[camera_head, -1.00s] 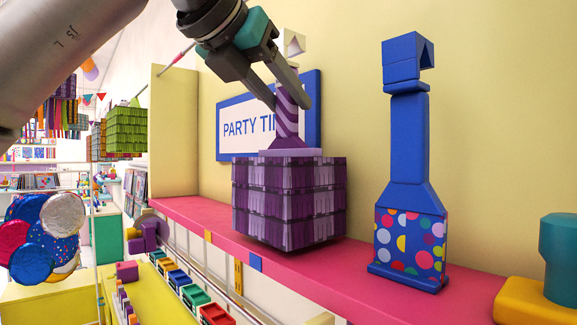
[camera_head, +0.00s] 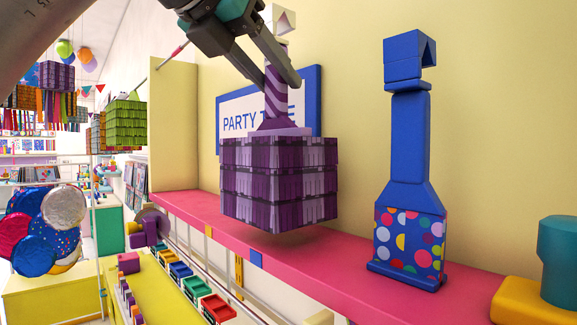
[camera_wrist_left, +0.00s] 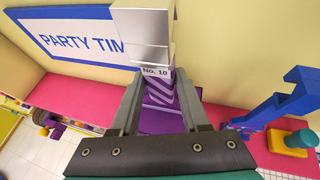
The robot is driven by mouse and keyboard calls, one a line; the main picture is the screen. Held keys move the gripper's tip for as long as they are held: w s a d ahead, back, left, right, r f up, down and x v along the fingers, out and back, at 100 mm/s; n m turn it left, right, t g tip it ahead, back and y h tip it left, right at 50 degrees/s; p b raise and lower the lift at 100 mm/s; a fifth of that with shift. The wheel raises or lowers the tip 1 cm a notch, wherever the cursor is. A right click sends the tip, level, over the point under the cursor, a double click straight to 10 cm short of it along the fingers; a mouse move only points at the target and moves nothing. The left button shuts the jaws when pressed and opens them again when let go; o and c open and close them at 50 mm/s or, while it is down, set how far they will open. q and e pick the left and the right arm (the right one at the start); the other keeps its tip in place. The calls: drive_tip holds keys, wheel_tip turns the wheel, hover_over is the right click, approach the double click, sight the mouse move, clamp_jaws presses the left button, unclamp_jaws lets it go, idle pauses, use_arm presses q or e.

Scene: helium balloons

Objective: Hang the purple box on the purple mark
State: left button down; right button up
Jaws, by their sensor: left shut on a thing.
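The purple box (camera_head: 280,182) is a fringed cube in dark and light purple with a striped neck and a pale hook-like top. My left gripper (camera_head: 280,82) is shut on the striped neck and holds the box upright, a little above the pink shelf (camera_head: 345,262). In the left wrist view the striped neck (camera_wrist_left: 160,98) sits between the two fingers, below a pale block marked "No. 10" (camera_wrist_left: 142,38). I cannot make out a purple mark in either view. My right gripper is not in view.
A blue dotted bottle-shaped piece (camera_head: 408,235) stands on the shelf to the right. A "PARTY TIME" sign (camera_head: 236,120) is on the wall behind the box. A thin rod (camera_head: 172,57) juts out past the cream end panel (camera_head: 174,130). Green fringed boxes (camera_head: 126,125) hang farther left.

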use_arm(q)
drive_tip(key=shift+s+a+b, duration=0.5)
drive_tip(key=shift+s+a, duration=0.1)
drive_tip(key=shift+a, duration=0.2)
drive_tip(key=s+a, duration=0.1)
drive_tip(key=a, duration=0.1)
drive_tip(key=s+a+b, duration=0.1)
drive_tip(key=s+a, duration=0.1)
idle(0.5)
